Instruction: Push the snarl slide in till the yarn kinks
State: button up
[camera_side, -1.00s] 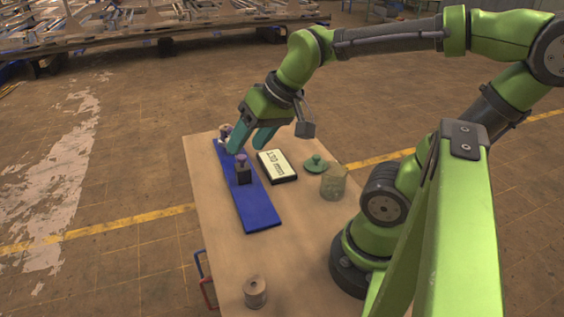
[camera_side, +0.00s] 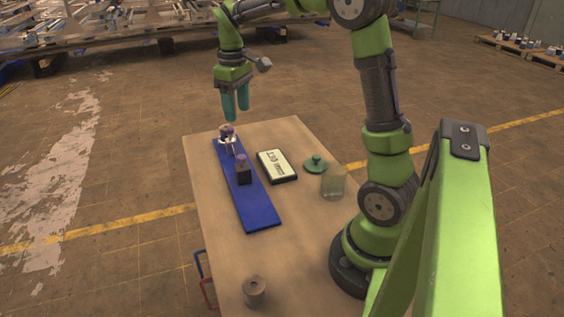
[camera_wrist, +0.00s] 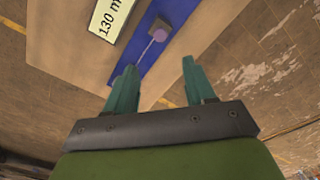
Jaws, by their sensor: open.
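A long blue board (camera_side: 256,207) lies on the table. On its middle stands a dark block with a purple top (camera_side: 243,173); I cannot tell whether this is the snarl slide. At the board's far end is a small brown and pale fitting with a purple part (camera_side: 227,136). In the wrist view a thin pale line, perhaps the yarn (camera_wrist: 150,47), runs along the board from the purple top (camera_wrist: 161,34). It looks straight there. My gripper (camera_side: 236,117) is open and empty, raised above the board's far end, touching nothing.
A black-framed display (camera_side: 277,166) lies right of the board; part of it reads "130 m" in the wrist view. Beyond it are a green knobbed lid (camera_side: 315,164) and a translucent jar (camera_side: 333,182). A small spool (camera_side: 254,292) stands at the near edge. The table's near middle is clear.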

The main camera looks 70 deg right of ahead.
aim_at(241, 156)
notch_tip(241, 156, down, 14)
jog(key=shift+r, duration=0.15)
dwell(0.3)
grip_shut()
